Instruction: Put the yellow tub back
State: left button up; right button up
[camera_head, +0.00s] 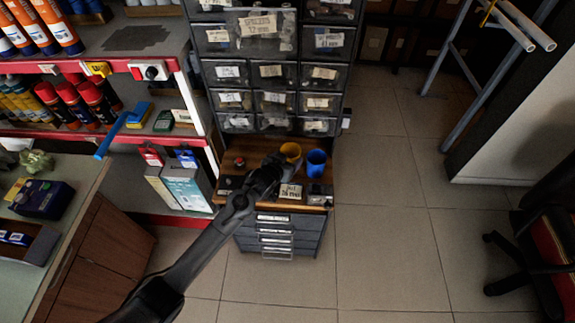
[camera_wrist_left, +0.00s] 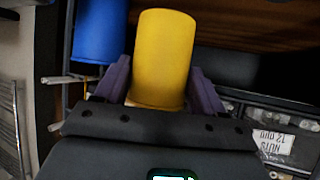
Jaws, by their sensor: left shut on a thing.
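The yellow tub (camera_head: 291,150) is at the wooden shelf (camera_head: 240,158) of the drawer cabinet, just left of the blue tub (camera_head: 316,163). My left gripper (camera_head: 277,164) reaches it from the front left and partly hides it. In the left wrist view the yellow tub (camera_wrist_left: 163,58) stands between the two purple fingers, which are shut on its sides. The blue tub (camera_wrist_left: 99,32) shows beside it there, apart from it. I cannot tell whether the yellow tub's base touches the shelf. My right gripper is in neither view.
Small labelled drawers (camera_head: 270,73) rise behind the shelf, and grey drawers (camera_head: 277,233) sit below it. A label card (camera_head: 290,192) is at the shelf's front. Racks of tubes and a counter (camera_head: 85,195) lie left.

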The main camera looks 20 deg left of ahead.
pick_arm(q)
notch_tip(320, 180, down, 3)
jog(key=shift+r+b, duration=0.1)
jog(key=shift+b, duration=0.4)
jog(key=shift+f, duration=0.2)
jog(key=shift+w+a+r, duration=0.1)
jog(key=shift+w, duration=0.05)
jog(key=o, duration=1)
